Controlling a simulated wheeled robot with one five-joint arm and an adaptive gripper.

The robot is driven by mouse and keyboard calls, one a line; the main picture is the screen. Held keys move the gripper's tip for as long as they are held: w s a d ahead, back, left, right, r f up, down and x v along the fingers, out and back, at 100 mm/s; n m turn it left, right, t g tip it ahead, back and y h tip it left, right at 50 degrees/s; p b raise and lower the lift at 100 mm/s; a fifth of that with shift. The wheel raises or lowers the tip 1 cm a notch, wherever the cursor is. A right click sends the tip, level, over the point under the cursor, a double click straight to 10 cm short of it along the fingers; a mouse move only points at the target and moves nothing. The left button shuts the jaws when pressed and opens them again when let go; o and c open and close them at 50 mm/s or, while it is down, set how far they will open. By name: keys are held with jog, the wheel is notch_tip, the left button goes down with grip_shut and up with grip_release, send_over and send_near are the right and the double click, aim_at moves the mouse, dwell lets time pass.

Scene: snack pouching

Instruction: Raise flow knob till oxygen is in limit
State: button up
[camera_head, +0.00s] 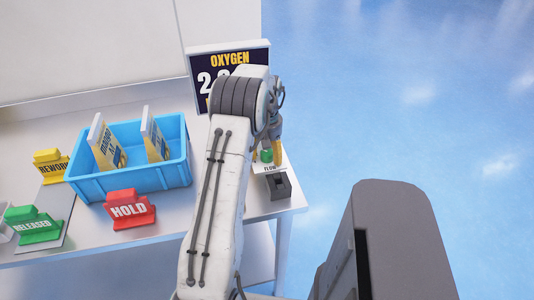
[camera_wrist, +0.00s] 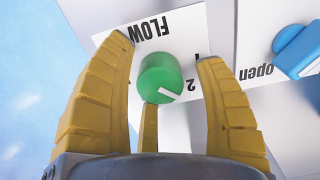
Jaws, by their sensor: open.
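The green flow knob (camera_wrist: 160,77) sits on a white plate marked FLOW (camera_wrist: 190,28) in the wrist view. Its white pointer line points to the lower right, near the numeral 2. My gripper (camera_wrist: 164,51) is open, with its yellow fingers on both sides of the knob; I cannot tell whether they touch it. In the head view the knob (camera_head: 266,156) shows beside my yellow fingers (camera_head: 278,150). The oxygen display (camera_head: 229,59) stands behind my arm. It shows OXYGEN and a number starting with 2; the rest is hidden.
A blue handle (camera_wrist: 298,48) by the word "open" is right of the knob in the wrist view. A blue bin (camera_head: 130,181) with two pouches, a red HOLD sign (camera_head: 129,209), a yellow REWORK sign (camera_head: 51,166) and a green RELEASED sign (camera_head: 32,224) stand left.

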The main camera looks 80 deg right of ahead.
jog(key=shift+c, duration=0.3)
jog(key=c, duration=1.1)
jog(key=shift+c, duration=0.3)
jog(key=shift+m, duration=0.3)
jog(key=m, duration=0.4)
jog(key=shift+f+m, duration=0.1)
jog(key=shift+m, duration=1.9)
